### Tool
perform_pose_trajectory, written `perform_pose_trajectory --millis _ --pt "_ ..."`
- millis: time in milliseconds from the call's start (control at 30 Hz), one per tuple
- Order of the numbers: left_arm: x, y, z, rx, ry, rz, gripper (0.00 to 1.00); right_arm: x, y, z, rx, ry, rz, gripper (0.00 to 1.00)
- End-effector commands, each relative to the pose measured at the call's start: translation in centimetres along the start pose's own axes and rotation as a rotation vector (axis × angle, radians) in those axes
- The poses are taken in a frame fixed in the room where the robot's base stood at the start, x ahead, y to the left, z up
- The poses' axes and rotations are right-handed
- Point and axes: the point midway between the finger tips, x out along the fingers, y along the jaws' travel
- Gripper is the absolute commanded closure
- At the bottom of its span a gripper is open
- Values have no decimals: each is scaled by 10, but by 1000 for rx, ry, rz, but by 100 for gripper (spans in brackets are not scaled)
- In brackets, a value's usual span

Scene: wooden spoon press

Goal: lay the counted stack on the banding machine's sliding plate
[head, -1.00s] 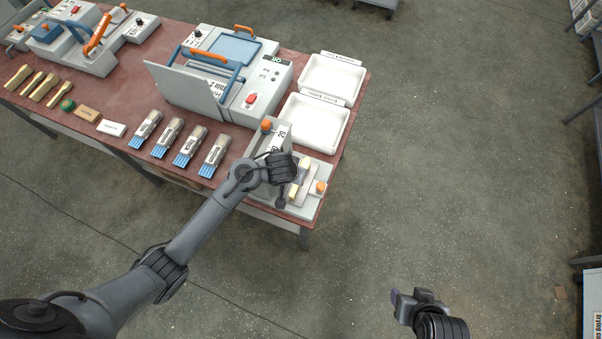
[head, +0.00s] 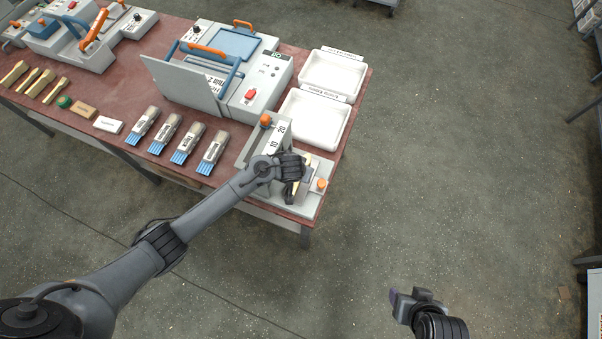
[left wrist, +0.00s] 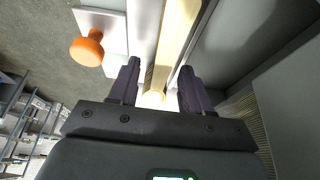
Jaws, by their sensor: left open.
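Which machine is the banding machine is unclear.
A grey machine with a blue handle (head: 240,75) and raised plate stands behind. Another with an orange lever (head: 95,30) is at the far left. Two white trays (head: 333,75) are at the right edge.

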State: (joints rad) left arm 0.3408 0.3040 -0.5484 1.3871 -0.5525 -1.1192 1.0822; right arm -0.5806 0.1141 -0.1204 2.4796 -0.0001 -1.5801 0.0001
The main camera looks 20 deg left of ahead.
Motion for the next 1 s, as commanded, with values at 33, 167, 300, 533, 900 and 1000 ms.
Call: perform_pose_trajectory --millis 33,167,300,533,900,1000 --pt "0 0 0 0 1 0 52 0 0 0 0 0 0 44" --pt "0 0 0 0 1 0 52 0 1 0 -3 0 2 44" --pt "0 0 0 0 1 0 70 0 2 0 -7 0 6 44" --pt "0 0 0 0 0 0 100 0 2 0 -10 -1 8 44" --pt "-4 0 -2 0 1 1 100 -1 2 0 -6 0 5 44" --pt "-9 1 -4 -1 1 2 100 -3 1 -1 -4 1 3 44"
